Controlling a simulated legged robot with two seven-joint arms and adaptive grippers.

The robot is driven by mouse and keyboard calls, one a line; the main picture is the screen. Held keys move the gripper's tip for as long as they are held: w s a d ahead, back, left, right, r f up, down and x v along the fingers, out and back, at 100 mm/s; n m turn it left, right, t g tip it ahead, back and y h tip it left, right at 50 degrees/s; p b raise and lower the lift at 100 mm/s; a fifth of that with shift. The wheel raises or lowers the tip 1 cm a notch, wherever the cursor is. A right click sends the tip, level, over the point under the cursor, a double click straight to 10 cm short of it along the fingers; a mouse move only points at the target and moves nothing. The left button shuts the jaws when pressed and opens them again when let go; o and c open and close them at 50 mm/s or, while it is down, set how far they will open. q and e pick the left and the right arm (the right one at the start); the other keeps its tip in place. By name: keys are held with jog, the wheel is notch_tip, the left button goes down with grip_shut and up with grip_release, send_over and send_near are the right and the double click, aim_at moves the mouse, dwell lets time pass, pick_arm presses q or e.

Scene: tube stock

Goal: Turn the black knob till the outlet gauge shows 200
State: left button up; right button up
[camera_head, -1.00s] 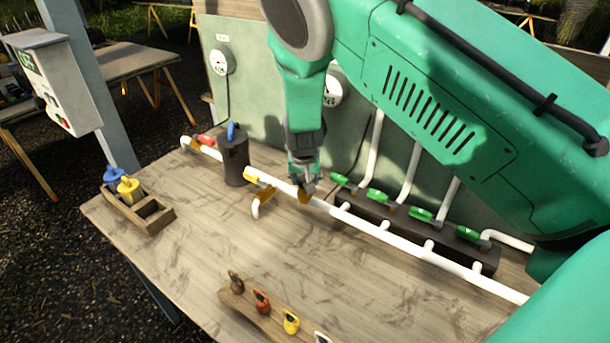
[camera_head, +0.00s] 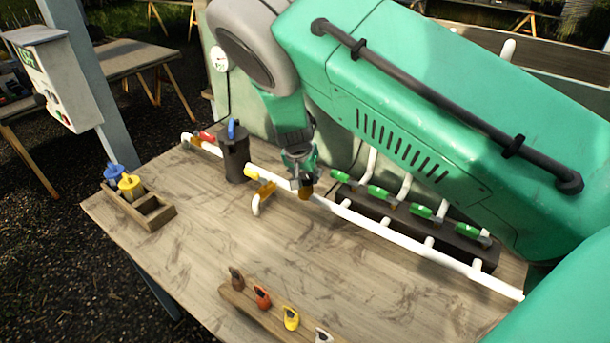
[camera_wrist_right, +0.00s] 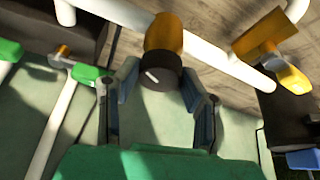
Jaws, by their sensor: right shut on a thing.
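The black knob (camera_wrist_right: 160,72) has a white mark and sits on a brass body (camera_wrist_right: 166,35) on the white pipe. My right gripper (camera_wrist_right: 162,76) has one finger on each side of the knob and is shut on it. In the head view my right gripper (camera_head: 303,183) is at the brass body on the pipe (camera_head: 375,227), and the knob is hidden there. A round white gauge (camera_head: 219,58) shows on the green back panel, its reading too small to tell. I cannot tell whether it is the outlet gauge. My left gripper is not in view.
Green-handled valves (camera_head: 380,193) stand right of the gripper. A yellow-handled valve (camera_head: 262,189) and a dark cylinder (camera_head: 235,155) stand left. A wooden holder (camera_head: 158,218) and a rack of coloured tags (camera_head: 262,315) are nearer. The middle of the bench is bare.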

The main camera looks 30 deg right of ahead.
aim_at(304, 174)
jog(key=o, duration=0.9)
jog(key=shift+w+r, duration=0.2)
jog(key=shift+w, duration=0.05)
jog(key=shift+o, duration=1.2)
jog(key=shift+f, duration=0.2)
notch_tip(304, 174, up, 10)
jog(key=shift+a+f, duration=0.1)
